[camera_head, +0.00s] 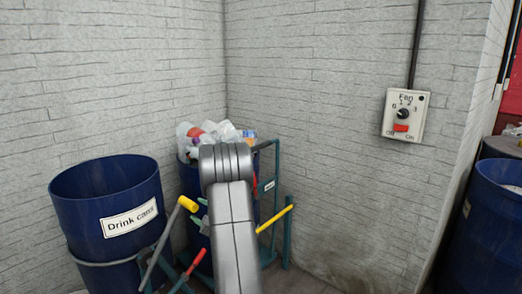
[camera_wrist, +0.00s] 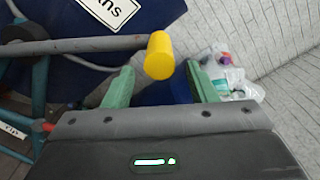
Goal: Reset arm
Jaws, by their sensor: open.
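My grey arm reaches forward in the middle of the head view, its end mostly hidden behind its own links. My gripper (camera_wrist: 163,88) shows in the wrist view with its two green fingers apart. A yellow handle end (camera_wrist: 159,55) shows beyond the fingers, in line with the gap between them; I cannot tell whether it touches them. The same yellow end (camera_head: 188,204) shows left of my arm in the head view. Nothing is seen held between the fingers.
A blue bin labelled "Drink cans" (camera_head: 105,190) stands on the left. A second blue bin (camera_head: 190,177) filled with plastic waste (camera_head: 215,131) stands behind my arm. Another yellow handle (camera_head: 274,219) is right of it. A fan switch (camera_head: 405,115) is on the brick wall. Another blue bin (camera_head: 490,225) is at far right.

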